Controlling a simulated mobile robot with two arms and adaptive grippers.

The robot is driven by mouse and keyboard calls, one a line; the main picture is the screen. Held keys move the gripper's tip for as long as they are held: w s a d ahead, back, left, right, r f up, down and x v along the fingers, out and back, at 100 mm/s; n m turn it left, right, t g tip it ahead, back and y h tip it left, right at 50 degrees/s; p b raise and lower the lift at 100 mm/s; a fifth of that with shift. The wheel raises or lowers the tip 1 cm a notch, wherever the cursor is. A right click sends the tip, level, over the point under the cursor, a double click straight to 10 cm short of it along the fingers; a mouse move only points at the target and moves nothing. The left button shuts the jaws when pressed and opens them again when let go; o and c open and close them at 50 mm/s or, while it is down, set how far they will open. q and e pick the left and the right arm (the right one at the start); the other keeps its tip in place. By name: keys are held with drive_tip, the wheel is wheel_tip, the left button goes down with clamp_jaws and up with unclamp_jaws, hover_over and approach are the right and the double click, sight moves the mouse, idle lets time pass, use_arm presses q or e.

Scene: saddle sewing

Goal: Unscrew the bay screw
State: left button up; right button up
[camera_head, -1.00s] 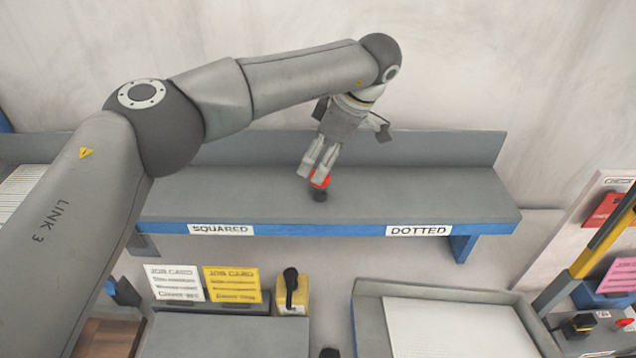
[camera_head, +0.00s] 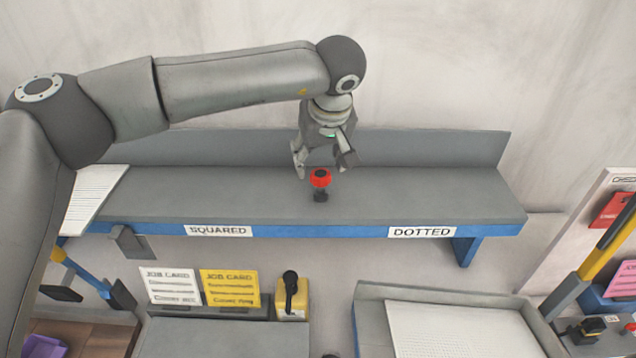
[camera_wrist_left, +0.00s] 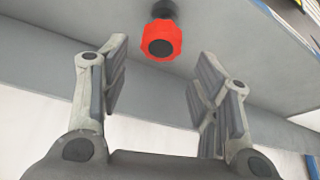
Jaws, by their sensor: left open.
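The bay screw (camera_head: 320,178) has a red knob on a dark stem and stands upright near the middle of the grey shelf (camera_head: 420,195). Its red knob also shows in the left wrist view (camera_wrist_left: 162,40), beyond the fingertips. My left gripper (camera_head: 322,170) is above and behind the knob in the head view, its fingers spread wide and empty. In the left wrist view my left gripper (camera_wrist_left: 160,75) has a finger on each side, with the knob apart from both. My right gripper is not in view.
The shelf's front edge has a SQUARED label (camera_head: 220,231) and a DOTTED label (camera_head: 421,232). White sheets (camera_head: 95,195) lie at its left end. Below are job cards (camera_head: 230,288), a yellow block with a black lever (camera_head: 291,300) and a tray (camera_head: 440,292). The shelf beside the screw is clear.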

sight(323, 175)
use_arm(q)
drive_tip(key=shift+d, duration=0.15)
drive_tip(key=shift+f, duration=0.25)
drive_tip(key=shift+f+b, duration=2)
drive_tip(key=shift+f, duration=0.3)
drive_tip(key=c, duration=1.1)
drive_tip(key=shift+n+y, duration=0.3)
drive_tip(key=shift+n, duration=0.3)
drive_tip(key=shift+n+y, duration=0.4)
drive_tip(key=shift+n, duration=0.7)
